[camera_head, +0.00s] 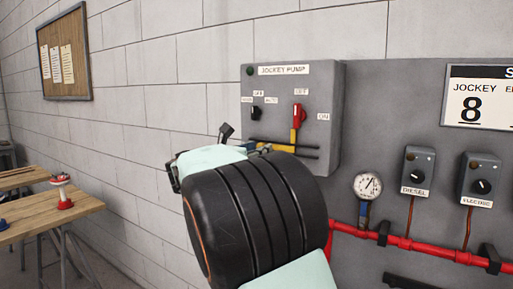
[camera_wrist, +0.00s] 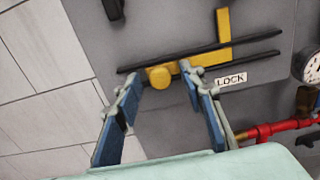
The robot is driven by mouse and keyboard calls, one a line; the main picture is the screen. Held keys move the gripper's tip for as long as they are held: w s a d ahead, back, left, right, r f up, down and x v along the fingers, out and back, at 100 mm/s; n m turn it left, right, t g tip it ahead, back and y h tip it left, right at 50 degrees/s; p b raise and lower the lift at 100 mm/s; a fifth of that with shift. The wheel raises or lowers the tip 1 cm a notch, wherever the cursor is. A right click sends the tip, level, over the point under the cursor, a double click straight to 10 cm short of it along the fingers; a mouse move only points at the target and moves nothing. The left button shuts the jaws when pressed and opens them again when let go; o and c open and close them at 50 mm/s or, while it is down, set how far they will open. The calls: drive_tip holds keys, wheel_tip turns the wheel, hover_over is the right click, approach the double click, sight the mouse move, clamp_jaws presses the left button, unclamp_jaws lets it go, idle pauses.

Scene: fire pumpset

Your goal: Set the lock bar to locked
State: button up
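The lock bar (camera_wrist: 205,60) is yellow, with a round knob (camera_wrist: 160,76) at its left end and an upright arm at its right. It lies between two black rails on the grey jockey pump box. In the head view the lock bar (camera_head: 279,147) is partly hidden by my wrist, and its upright part reaches below the red handle (camera_head: 298,115). A LOCK label (camera_wrist: 230,79) lies just right of the bar's lower part. My gripper (camera_wrist: 158,77) is open, one blue-padded finger on each side of the knob. It also shows in the head view (camera_head: 244,139). I cannot tell whether the fingers touch the knob.
A pressure gauge (camera_head: 367,186) and red pipe (camera_head: 420,246) are right of my arm. Diesel (camera_head: 417,172) and electric (camera_head: 480,180) switch boxes are farther right.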

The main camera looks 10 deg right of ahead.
sight(278, 147)
drive_tip(key=shift+d, duration=0.1)
drive_tip(key=shift+c, duration=0.4)
clamp_jaws()
drive_tip(key=shift+s+d+f+b, duration=0.1)
drive_tip(key=shift+s+d+b, duration=0.9)
drive_tip(key=shift+s+d, duration=0.5)
drive_tip(key=shift+d, duration=0.1)
drive_tip(key=shift+o, duration=0.4)
unclamp_jaws()
